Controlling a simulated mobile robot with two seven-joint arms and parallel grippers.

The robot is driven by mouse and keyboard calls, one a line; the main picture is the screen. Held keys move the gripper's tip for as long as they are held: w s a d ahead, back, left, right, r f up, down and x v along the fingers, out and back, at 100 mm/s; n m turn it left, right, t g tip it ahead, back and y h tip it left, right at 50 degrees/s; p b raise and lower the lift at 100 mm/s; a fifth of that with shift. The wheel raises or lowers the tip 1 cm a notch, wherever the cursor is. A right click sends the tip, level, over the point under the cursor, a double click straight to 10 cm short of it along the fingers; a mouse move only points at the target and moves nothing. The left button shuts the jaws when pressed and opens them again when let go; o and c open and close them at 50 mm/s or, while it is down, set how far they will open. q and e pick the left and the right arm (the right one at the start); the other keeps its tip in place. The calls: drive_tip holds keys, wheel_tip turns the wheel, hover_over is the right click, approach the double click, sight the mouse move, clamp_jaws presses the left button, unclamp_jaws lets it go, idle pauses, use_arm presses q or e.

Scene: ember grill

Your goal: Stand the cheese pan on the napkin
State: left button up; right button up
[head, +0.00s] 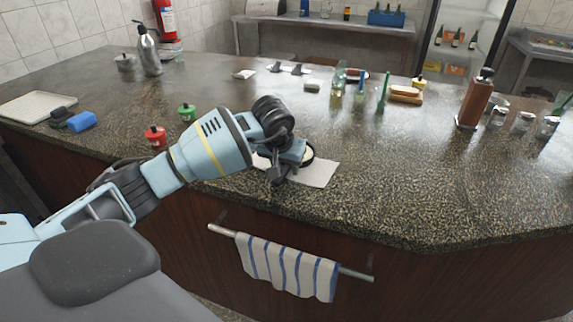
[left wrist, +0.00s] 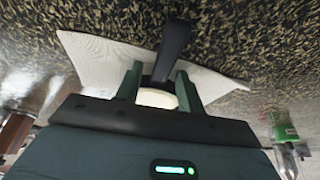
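The cheese pan (head: 308,155) has a dark rim and a pale filling, and is partly hidden behind my left gripper. It appears to rest on the white napkin (head: 321,175) near the counter's front edge. In the left wrist view, the napkin (left wrist: 95,60) spreads under the pan's black handle (left wrist: 172,50), which slants toward the front. The pale filling (left wrist: 157,98) shows between the fingers. My left gripper (left wrist: 158,78) straddles the handle near the pan, its fingers apart with a narrow gap beside the handle. My right gripper is not in view.
A red can (head: 155,137) and a green can (head: 187,112) stand left of the arm. A blue item (head: 82,122) and a pale tray (head: 38,106) lie farther left. Bottles (head: 338,78) stand behind. A striped towel (head: 288,268) hangs in front. The counter right of the napkin is clear.

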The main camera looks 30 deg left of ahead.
use_arm(q)
drive_tip(key=v, duration=1.2)
drive_tip(key=shift+r, duration=0.2)
